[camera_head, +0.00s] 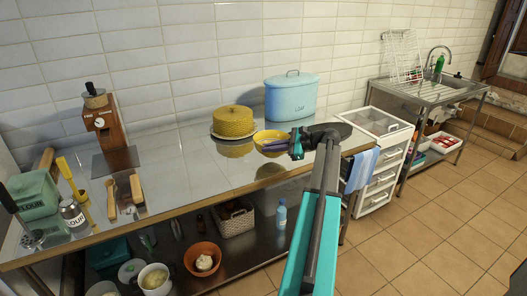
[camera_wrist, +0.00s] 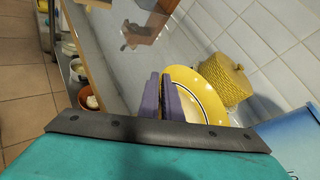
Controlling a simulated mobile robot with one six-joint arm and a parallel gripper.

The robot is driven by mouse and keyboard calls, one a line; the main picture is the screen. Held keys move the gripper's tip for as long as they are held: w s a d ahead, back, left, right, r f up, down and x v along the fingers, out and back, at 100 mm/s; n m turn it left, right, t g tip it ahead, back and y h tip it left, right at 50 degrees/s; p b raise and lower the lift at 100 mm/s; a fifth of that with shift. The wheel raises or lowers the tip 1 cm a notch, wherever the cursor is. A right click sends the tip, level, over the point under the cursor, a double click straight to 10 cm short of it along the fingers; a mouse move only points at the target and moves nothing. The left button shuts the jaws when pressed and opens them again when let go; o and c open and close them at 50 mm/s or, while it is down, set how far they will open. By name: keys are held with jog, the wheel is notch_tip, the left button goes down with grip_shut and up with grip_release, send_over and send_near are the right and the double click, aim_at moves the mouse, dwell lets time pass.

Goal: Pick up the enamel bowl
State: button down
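The enamel bowl (camera_head: 268,136) is yellow outside with a pale inside, and is at the front of the metal worktop (camera_head: 185,168). In the wrist view the bowl (camera_wrist: 208,88) shows its yellow rim and pale inside, partly hidden by my fingers. My gripper (camera_head: 272,146) reaches it from the right in the head view. Its purple fingers (camera_wrist: 163,80) are close together, one inside the bowl and one outside, with the near rim between them. It looks shut on the rim. I cannot tell whether the bowl is clear of the worktop.
A yellow woven container (camera_head: 233,121) stands just behind the bowl, with a blue lidded bin (camera_head: 292,97) behind to the right. A grinder (camera_head: 110,125), brushes and flour tins are at the left. A white drawer unit (camera_head: 383,170) adjoins the right end. The worktop's middle is clear.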

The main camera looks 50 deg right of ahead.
jog(key=shift+s+d+r+b, duration=0.15)
jog(key=shift+s+d, duration=0.35)
jog(key=shift+d, duration=0.3)
jog(key=shift+s+d+r+b, duration=0.15)
jog(key=shift+s+d, duration=0.35)
jog(key=shift+d, duration=0.25)
jog(key=shift+s, duration=0.1)
jog(key=shift+s+f, duration=0.1)
